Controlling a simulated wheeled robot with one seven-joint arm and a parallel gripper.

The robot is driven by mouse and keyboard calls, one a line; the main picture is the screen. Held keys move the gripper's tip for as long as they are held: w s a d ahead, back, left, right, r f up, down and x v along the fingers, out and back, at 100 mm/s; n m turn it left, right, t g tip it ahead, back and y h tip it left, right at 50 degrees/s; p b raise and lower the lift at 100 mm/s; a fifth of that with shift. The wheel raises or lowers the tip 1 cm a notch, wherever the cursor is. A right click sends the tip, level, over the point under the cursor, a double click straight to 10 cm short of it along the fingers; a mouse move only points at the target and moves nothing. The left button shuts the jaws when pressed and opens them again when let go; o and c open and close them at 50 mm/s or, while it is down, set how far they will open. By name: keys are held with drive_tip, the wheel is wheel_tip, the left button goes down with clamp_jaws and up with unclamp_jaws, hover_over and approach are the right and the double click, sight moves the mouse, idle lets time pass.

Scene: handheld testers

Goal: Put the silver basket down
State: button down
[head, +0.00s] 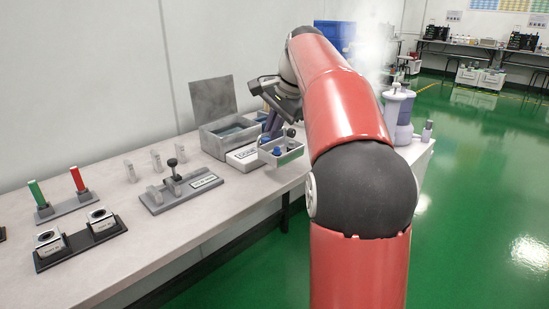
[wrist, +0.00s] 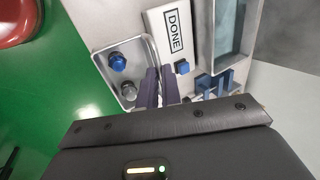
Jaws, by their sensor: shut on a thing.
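The silver basket (head: 290,157) is a small open tray at the front edge of the bench in the head view. In the wrist view the basket (wrist: 138,50) holds one blue-capped piece (wrist: 117,62) and one grey piece (wrist: 128,89). My gripper (wrist: 161,76) is shut at the basket's right side, its dark fingers close together. In the head view my gripper (head: 275,122) is partly hidden by my arm. I cannot tell whether the basket's underside touches the bench.
A white DONE plate (wrist: 172,32) lies beside the basket. Behind it stands an open-lidded bath (head: 228,135) with liquid. A test stand (head: 180,190) is to the left; a white-and-blue machine (head: 397,115) is to the right. Green floor lies beyond the bench edge.

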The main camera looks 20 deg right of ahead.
sight(270, 149)
wheel_tip(270, 149, down, 5)
drive_tip(key=b, duration=0.4)
drive_tip(key=shift+r, duration=0.2)
drive_tip(key=c, duration=1.6)
unclamp_jaws()
drive_tip(key=p+v, duration=0.3)
drive_tip(key=v, duration=0.9)
drive_tip(key=shift+w+d, duration=0.1)
drive_tip(key=shift+w, duration=0.05)
